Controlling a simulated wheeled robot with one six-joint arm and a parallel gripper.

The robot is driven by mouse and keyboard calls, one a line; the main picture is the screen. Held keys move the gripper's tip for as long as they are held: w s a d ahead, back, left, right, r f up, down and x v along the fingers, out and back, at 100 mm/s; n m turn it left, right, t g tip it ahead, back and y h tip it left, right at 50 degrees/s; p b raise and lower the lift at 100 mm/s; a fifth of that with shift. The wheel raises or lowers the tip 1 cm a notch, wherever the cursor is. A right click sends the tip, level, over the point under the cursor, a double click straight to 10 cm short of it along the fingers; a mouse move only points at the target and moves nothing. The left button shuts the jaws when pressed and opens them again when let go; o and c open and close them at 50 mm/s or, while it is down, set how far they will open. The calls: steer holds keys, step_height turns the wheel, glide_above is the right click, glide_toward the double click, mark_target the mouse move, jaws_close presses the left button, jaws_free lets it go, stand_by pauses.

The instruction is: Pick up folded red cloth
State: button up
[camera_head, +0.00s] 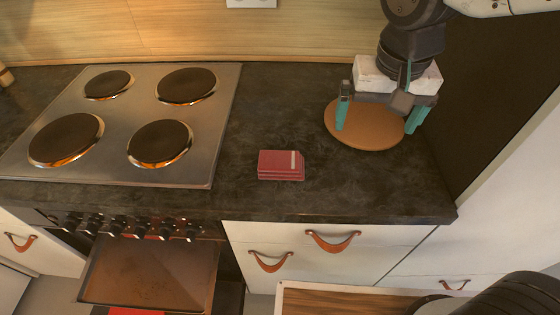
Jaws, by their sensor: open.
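The folded red cloth (280,165) lies flat on the dark countertop, right of the stove and near the counter's front edge. It is a small stacked rectangle with a pale stripe near its right side. My gripper (376,122) is at the right, above a round brown board. Its two teal fingers are spread wide apart with nothing seen between them. The gripper is to the right of the cloth and a little farther back, apart from it.
A stove (130,124) with several round burners fills the left of the counter (270,110). The round brown board (365,136) lies under my gripper. A dark panel (490,90) stands at the right. Below are drawers with leather pulls (333,241) and an open oven door (150,272).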

glide_above(282, 160)
steer(key=f, duration=0.6)
steer(key=shift+s+d, duration=0.2)
steer(key=shift+d, duration=0.05)
steer(key=f, duration=0.7)
steer(key=shift+w+a+f, duration=0.1)
steer(key=shift+a+f, duration=0.05)
steer(key=shift+a, duration=0.1)
steer(key=shift+f, duration=0.25)
steer(key=c, duration=0.7)
